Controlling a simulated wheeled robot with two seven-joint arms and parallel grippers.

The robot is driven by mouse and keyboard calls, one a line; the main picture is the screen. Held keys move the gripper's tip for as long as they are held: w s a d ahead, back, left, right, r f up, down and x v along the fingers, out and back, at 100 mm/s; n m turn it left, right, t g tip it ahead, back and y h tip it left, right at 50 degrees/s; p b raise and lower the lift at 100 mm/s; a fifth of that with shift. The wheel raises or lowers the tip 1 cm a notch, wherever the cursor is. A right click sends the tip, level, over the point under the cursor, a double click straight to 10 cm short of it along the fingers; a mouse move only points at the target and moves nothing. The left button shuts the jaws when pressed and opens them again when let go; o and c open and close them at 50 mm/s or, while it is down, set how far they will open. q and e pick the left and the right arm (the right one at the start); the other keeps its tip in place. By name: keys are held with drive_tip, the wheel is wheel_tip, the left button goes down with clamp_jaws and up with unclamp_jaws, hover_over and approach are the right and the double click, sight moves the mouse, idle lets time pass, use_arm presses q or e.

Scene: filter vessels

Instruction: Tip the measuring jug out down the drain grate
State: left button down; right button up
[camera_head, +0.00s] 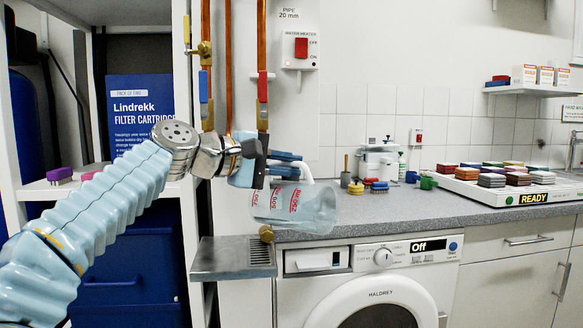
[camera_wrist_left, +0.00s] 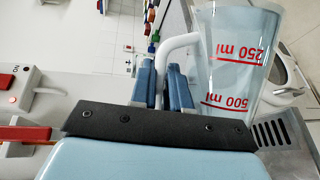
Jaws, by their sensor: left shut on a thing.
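The measuring jug (camera_head: 318,209) is clear with red volume marks and a white handle. In the head view it lies tilted far over, at the front edge of the counter. My left gripper (camera_head: 290,170) is shut on its handle, which also shows between the fingers (camera_wrist_left: 161,88) in the left wrist view. The jug (camera_wrist_left: 237,75) fills the upper right there. The drain grate (camera_head: 261,250) is in a grey metal tray below and left of the jug; its slots (camera_wrist_left: 276,134) also show in the wrist view. I cannot make out liquid. My right gripper is not in view.
Copper pipes with valves and a water heater switch (camera_head: 301,48) are on the wall behind. A washing machine (camera_head: 375,285) stands under the counter. A white tray with coloured blocks (camera_head: 485,193) and several small items stand on the counter to the right.

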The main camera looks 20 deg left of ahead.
sight(276, 162)
use_arm(q)
drive_tip(key=shift+w+a+r+n+t+h+p, duration=0.15)
drive_tip(key=shift+a+r+n+h+p, duration=0.1)
drive_tip(key=shift+a+r+n, duration=0.35)
drive_tip(key=shift+w+a+r+n+t+h+p, duration=0.15)
drive_tip(key=shift+a+r+n+h+p, duration=0.2)
drive_tip(key=shift+a, duration=0.35)
drive_tip(key=shift+f, duration=0.1)
idle(1.4)
